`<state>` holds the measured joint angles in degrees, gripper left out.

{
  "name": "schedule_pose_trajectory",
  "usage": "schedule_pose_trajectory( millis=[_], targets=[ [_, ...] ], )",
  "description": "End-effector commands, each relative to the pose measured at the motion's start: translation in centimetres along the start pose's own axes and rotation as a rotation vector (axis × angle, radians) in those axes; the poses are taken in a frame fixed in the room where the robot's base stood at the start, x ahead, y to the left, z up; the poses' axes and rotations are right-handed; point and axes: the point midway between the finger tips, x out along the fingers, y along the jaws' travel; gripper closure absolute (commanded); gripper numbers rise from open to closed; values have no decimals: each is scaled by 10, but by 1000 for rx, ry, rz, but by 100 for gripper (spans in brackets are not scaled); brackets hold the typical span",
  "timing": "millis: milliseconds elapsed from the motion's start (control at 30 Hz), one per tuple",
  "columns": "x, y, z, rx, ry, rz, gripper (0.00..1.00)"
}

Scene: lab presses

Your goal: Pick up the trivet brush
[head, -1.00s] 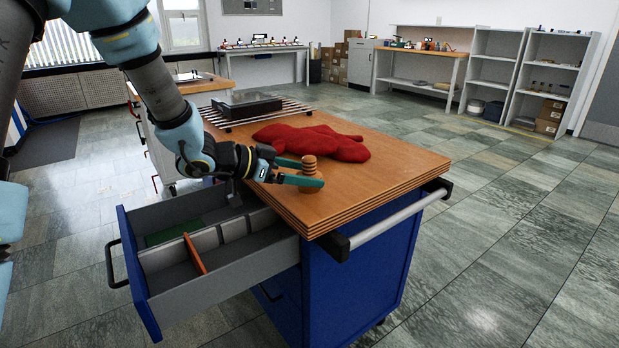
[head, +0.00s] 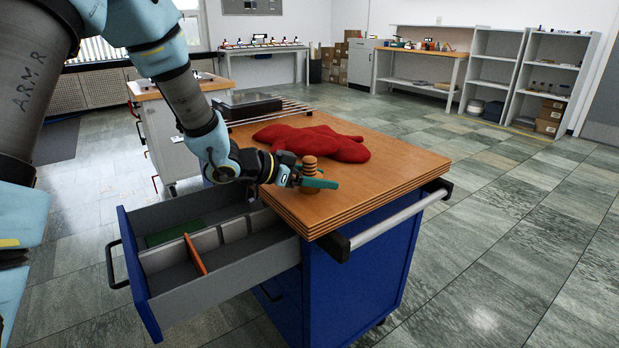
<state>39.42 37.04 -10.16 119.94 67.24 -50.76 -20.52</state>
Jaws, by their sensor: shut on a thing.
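The trivet brush appears to be the small turned wooden piece (head: 309,168) with a ringed knob top, standing upright on the wooden top of the blue cabinet (head: 390,190). My gripper (head: 312,180) reaches in from the left, low over the top, and is shut on the wooden piece, with the teal fingers around its middle. The near finger hides part of its lower body. I cannot tell whether its base is off the surface.
A dark box on a metal rack (head: 250,108) stands at the top's back left. An open drawer (head: 205,255) sticks out at the left, below my arm. The right part of the top is clear.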

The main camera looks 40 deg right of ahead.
Motion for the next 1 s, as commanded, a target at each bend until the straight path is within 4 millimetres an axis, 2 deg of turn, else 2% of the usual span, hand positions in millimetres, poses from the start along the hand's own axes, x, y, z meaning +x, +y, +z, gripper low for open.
schedule_pose_trajectory(
  millis=[33, 300, 400, 667, 767, 1000],
  targets=[
    [0, 0, 0, 0, 0, 0, 50],
    [0, 0, 0, 0, 0, 0, 80],
    [0, 0, 0, 0, 0, 0, 88],
    [-2, 0, -5, 2, 1, -1, 88],
    [-7, -1, -16, 3, 2, -2, 88],
    [-25, -1, -61, 5, 2, -2, 88]
  ],
)
